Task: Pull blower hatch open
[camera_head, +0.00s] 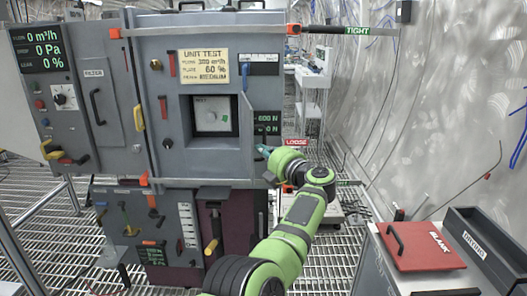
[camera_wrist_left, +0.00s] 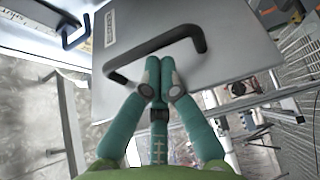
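A grey hatch panel (camera_wrist_left: 205,65) with a black bar handle (camera_wrist_left: 165,42) and a small label fills the upper middle of the left wrist view. In the head view, the hatch (camera_head: 247,135) seems to stand out, nearly edge-on, at the right of a square recess. My left gripper (camera_wrist_left: 160,62) has its teal fingers together right by the handle bar. Whether the fingertips touch the bar or sit behind it, I cannot tell. My right gripper is not in view.
The grey cabinet (camera_head: 170,150) has several other handles and levers. A red flap with a black handle (camera_head: 420,245) and a dark tray (camera_head: 485,245) lie on a bench at the lower right. A shelf cart (camera_head: 315,80) stands behind. Grating floor is open at the lower left.

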